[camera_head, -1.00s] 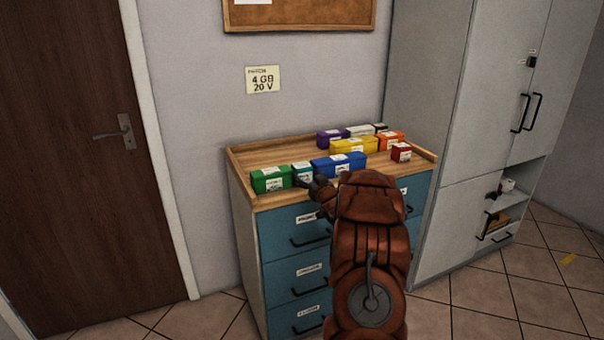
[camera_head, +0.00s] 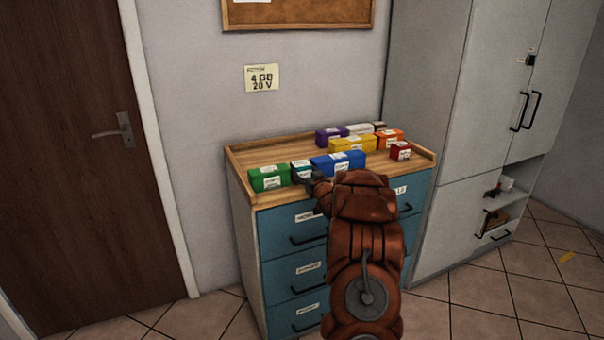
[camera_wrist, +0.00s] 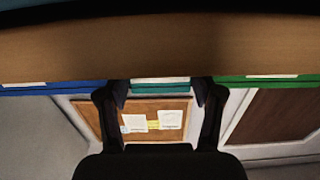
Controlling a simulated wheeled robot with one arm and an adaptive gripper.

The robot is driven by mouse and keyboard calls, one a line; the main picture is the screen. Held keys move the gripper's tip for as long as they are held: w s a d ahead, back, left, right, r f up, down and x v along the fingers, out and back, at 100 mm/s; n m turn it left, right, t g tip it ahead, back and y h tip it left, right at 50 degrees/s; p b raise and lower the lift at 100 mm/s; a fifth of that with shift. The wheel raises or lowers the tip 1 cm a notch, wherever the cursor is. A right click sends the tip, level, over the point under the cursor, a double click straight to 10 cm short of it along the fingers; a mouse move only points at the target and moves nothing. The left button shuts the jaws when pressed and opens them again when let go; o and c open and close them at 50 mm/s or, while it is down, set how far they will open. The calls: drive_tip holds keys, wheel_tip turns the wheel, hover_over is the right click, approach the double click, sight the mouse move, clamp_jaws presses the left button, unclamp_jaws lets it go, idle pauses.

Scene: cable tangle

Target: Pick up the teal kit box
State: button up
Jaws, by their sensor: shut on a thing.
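The teal kit box (camera_head: 301,165) stands on the wooden dresser top, between the green box (camera_head: 268,178) and the blue box (camera_head: 338,163). My gripper (camera_head: 308,178) is at its front and partly hides it in the head view. In the wrist view, the teal kit box (camera_wrist: 160,87) sits between the two dark fingers of my gripper (camera_wrist: 160,98), which is shut on it. The green box (camera_wrist: 270,79) and the blue box (camera_wrist: 55,88) flank it there. I cannot tell whether the box is clear of the surface.
Behind are a purple box (camera_head: 331,136), a yellow box (camera_head: 353,145), an orange box (camera_head: 390,137) and a white box. A small red box (camera_head: 400,151) is at right. The dresser top (camera_head: 240,163) has a raised rim. A tall grey cabinet (camera_head: 430,90) stands right.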

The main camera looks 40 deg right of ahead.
wheel_tip(320, 180, up, 10)
idle(0.6)
drive_tip(key=w+a+r+n+y+p, duration=0.15)
drive_tip(key=w+a, duration=0.25)
drive_tip(key=a, duration=0.5)
drive_tip(key=w+a+r+t+y+p, duration=0.1)
drive_tip(key=w+a+p, duration=0.15)
drive_tip(key=a, duration=0.75)
drive_tip(key=w+a+r+n+y+p, duration=0.15)
drive_tip(key=w+a, duration=0.25)
drive_tip(key=a, duration=0.5)
drive_tip(key=s+a+r+y+p, duration=0.1)
drive_tip(key=a+r+p, duration=0.1)
drive_tip(key=a, duration=1)
drive_tip(key=s+a+r+p, duration=0.2)
drive_tip(key=a+r, duration=0.1)
drive_tip(key=a, duration=0.9)
drive_tip(key=shift+s+r+n+y, duration=0.15)
drive_tip(key=shift+n+y, duration=0.25)
